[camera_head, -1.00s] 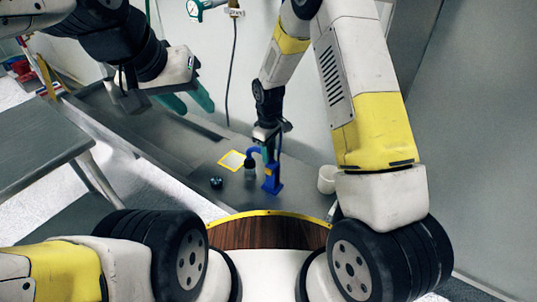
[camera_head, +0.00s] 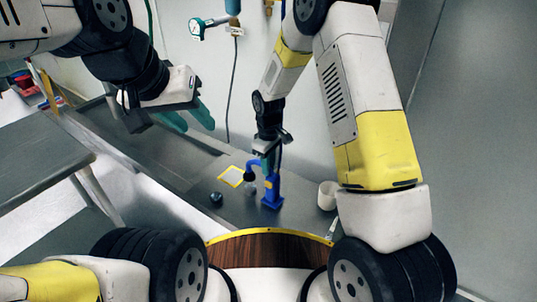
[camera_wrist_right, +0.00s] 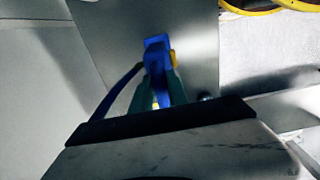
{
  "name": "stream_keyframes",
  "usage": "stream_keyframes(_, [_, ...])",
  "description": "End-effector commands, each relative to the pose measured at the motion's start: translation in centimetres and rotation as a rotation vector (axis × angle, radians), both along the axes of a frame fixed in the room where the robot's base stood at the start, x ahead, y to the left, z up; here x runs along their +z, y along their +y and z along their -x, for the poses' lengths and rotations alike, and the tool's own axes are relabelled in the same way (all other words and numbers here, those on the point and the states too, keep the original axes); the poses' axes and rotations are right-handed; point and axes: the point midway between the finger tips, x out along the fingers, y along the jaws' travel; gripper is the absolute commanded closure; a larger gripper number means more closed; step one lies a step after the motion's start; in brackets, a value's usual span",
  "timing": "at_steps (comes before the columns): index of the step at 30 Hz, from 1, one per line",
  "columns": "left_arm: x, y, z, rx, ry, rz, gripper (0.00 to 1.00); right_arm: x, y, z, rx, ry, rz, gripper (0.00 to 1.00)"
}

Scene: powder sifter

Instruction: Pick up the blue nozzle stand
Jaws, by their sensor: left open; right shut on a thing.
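The blue nozzle stand (camera_head: 271,190) is upright on the grey bench in the head view, with a curved blue arm at its upper left and a dark round nozzle hanging from it. My right gripper (camera_head: 268,162) comes down from above and is shut on the top of the stand. In the right wrist view, the blue stand (camera_wrist_right: 157,62) shows between the green fingers (camera_wrist_right: 158,92). Whether its base touches the bench is hard to tell. My left gripper (camera_head: 190,116) is open and empty, high at the left, well apart from the stand.
A yellow-edged square (camera_head: 231,176) and a small dark round object (camera_head: 216,198) lie left of the stand. A white cup (camera_head: 327,195) stands to its right. A grey side table (camera_head: 40,160) is at the left. A hose and gauge (camera_head: 197,28) hang on the back wall.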

Motion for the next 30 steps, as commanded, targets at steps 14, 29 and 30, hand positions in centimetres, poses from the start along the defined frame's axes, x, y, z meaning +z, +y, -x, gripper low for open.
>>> stream_keyframes(14, [0.0, 0.0, 0.0, 0.000, 0.000, 0.000, 0.58, 2.2, 0.4, 1.8, 0.002, -0.001, 0.000, 1.00])
stream_keyframes(29, [0.0, 0.0, 0.0, 0.000, 0.000, 0.000, 0.58, 3.0, 2.0, 10.9, 0.004, -0.001, 0.001, 1.00])
stream_keyframes(30, [0.0, 0.0, 0.0, 0.000, 0.000, 0.000, 0.58, 3.1, 2.1, 11.6, 0.004, -0.001, 0.000, 1.00])
